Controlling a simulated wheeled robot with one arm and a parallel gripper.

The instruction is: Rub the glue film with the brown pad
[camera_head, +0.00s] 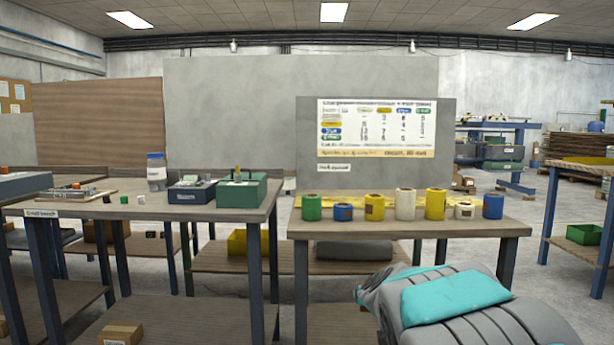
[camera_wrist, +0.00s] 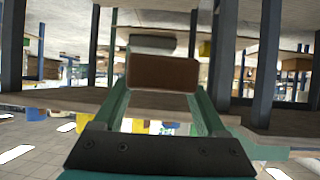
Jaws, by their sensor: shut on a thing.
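The brown pad (camera_wrist: 163,73) is a flat-faced block with a brown front in the wrist view. My gripper (camera_wrist: 162,92) has its two green fingers on either side of the pad and is shut on it. The pad is up in the air, with benches behind it. That view appears upside down. In the head view my grey and teal arm shows at the lower right; the gripper and pad are not visible there. I cannot make out the glue film in either view.
A right bench (camera_head: 400,226) carries a row of coloured rolls (camera_head: 375,206) before a chart board (camera_head: 376,128).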

